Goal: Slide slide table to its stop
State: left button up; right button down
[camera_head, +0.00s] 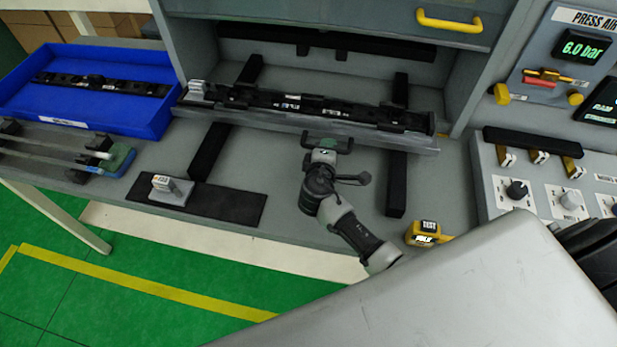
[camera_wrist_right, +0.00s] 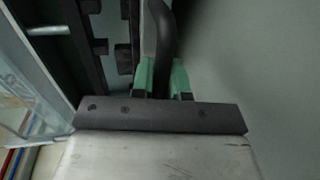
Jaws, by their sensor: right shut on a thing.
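The slide table (camera_head: 300,120) is a long grey plate in the head view, lying across two black rails (camera_head: 212,150) at the mouth of the press. A long black trim part lies along its top. A dark handle is at the middle of its front edge. My right gripper (camera_head: 327,143) is shut on this handle; in the right wrist view, green fingertips (camera_wrist_right: 163,80) grip the dark handle bar (camera_wrist_right: 163,40). The rails extend in front of the table toward me. My left gripper is not in view.
A blue tray (camera_head: 150,122) with a black trim part stands at left. A black mat (camera_head: 225,203) with a small grey block (camera_head: 170,188) lies front left. A yellow tester (camera_head: 422,233) is at the front edge. The control panel (camera_head: 545,180) is at right. The yellow-handled press door (camera_head: 450,22) is above.

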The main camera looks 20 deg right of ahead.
aim_at(337, 107)
jog(key=b+x, duration=0.1)
jog(key=x, duration=0.1)
jog(key=r+b+x, duration=0.1)
jog(key=x, duration=0.4)
jog(key=shift+w+d+r+b, duration=0.15)
jog(key=shift+w+b, duration=0.1)
jog(key=shift+b, duration=0.15)
jog(key=b+x, duration=0.1)
jog(key=x, duration=0.1)
jog(key=b+x, duration=0.1)
jog(key=x, duration=0.1)
jog(key=r+x, duration=0.1)
jog(key=x, duration=0.1)
jog(key=shift+w+r+b, duration=0.1)
jog(key=shift+b, duration=0.3)
jog(key=shift+w+d+r+b, duration=0.1)
jog(key=shift+w+d+b, duration=0.25)
jog(key=shift+w+d, duration=0.25)
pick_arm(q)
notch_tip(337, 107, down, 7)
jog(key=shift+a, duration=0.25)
pick_arm(e)
jog(key=shift+a+r, duration=0.1)
jog(key=shift+r, duration=0.1)
